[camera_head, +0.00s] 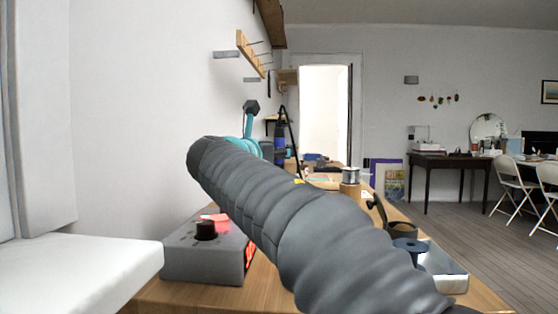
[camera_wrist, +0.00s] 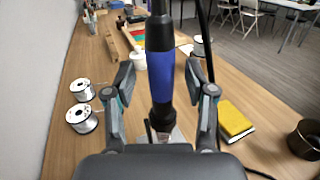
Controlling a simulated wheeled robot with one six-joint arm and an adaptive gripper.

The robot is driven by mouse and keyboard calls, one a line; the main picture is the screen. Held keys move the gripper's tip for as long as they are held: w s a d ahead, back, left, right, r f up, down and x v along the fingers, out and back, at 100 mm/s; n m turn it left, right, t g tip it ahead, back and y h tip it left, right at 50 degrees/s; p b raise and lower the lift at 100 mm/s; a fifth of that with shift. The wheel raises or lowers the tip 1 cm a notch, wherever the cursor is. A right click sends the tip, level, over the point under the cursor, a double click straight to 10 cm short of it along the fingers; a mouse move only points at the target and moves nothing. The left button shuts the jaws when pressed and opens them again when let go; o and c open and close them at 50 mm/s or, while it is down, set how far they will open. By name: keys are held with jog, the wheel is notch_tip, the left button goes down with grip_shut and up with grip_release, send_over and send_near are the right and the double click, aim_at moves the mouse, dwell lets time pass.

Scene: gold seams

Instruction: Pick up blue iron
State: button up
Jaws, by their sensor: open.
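The blue iron (camera_wrist: 162,78) is in the middle of the wrist view. It stands close to upright in the picture, with a blue grip and black parts above and below. Its lower end reaches a metallic piece near the gripper's palm, partly hidden. My gripper (camera_wrist: 160,84) is open, with one finger on each side of the iron. A gap shows between each finger and the blue grip. In the head view my sleeved arm hides much of the bench, and my gripper's fingers cannot be made out clearly.
Two wire spools (camera_wrist: 83,90) (camera_wrist: 82,119) lie left of my gripper. A yellow box (camera_wrist: 234,121) and a dark round container (camera_wrist: 305,140) are on the right. A black cable runs beside the iron. A grey station (camera_head: 208,255) stands on the bench (camera_head: 190,296) near the wall.

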jog(key=shift+w+d, duration=0.3)
jog(key=shift+w, duration=0.25)
grip_shut()
jog(key=shift+r+p, duration=0.4)
jog(key=shift+r, duration=0.45)
notch_tip(320, 180, up, 11)
jog(key=p, duration=0.5)
jog(key=d, duration=1.8)
jog(key=shift+s+p, duration=0.3)
jog(key=shift+s, duration=0.05)
jog(key=shift+f, duration=0.1)
